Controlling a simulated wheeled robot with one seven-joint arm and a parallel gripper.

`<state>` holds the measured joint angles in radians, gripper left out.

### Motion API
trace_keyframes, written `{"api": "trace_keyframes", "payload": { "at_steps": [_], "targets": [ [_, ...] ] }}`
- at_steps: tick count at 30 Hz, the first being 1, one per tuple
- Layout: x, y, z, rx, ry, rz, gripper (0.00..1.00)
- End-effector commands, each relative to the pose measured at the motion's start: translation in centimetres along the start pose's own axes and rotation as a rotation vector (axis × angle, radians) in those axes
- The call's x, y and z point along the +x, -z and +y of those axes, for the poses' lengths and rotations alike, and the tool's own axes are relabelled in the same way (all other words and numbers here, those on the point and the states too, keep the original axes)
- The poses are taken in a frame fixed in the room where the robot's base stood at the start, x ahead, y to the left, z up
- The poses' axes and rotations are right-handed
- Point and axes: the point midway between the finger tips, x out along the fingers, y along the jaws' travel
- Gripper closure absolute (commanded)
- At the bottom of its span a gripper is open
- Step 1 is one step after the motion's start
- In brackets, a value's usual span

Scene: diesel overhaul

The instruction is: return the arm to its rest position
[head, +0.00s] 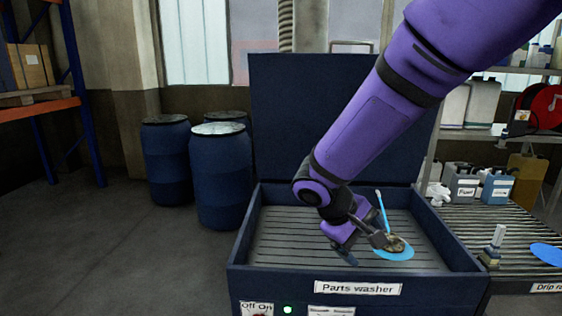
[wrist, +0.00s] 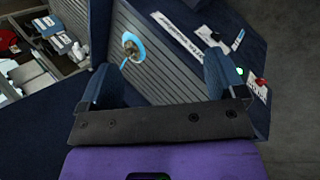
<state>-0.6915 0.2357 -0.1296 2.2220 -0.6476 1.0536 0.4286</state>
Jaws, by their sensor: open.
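My purple arm reaches down from the upper right in the head view. My gripper (head: 362,246) is over the parts washer basin (head: 465,262), jaws apart with nothing between them. The wrist view shows the two dark blue fingers of my gripper (wrist: 165,78) spread wide. A small brownish metal part (head: 398,244) sits on a light blue disc (head: 394,256) on the slatted basin floor, just right of my gripper. The part also shows in the wrist view (wrist: 132,46), beyond the fingers. A thin light blue rod (head: 382,208) rises beside it.
The washer's raised lid (head: 300,120) stands behind my arm. On the right, a drip rack (head: 455,218) holds a metal piece (head: 492,250) and a blue disc (head: 547,254). Shelves with jugs (head: 482,103) stand behind it. Blue drums (head: 220,185) stand left; the floor there is clear.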

Motion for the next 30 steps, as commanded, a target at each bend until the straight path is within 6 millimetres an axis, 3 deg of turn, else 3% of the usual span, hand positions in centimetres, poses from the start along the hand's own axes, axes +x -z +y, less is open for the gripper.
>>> {"api": "trace_keyframes", "payload": {
  "at_steps": [3, 13, 21, 30],
  "targets": [
    [-0.8, -3.0, 2.7, 0.082, 0.093, 0.024, 0.11],
    [-2.9, -11.3, 7.3, 0.285, 0.303, 0.128, 0.11],
    [-4.5, -17.8, 9.0, 0.45, 0.424, 0.255, 0.11],
    [-6.1, -24.0, 8.9, 0.618, 0.493, 0.419, 0.11]
  ]
}}
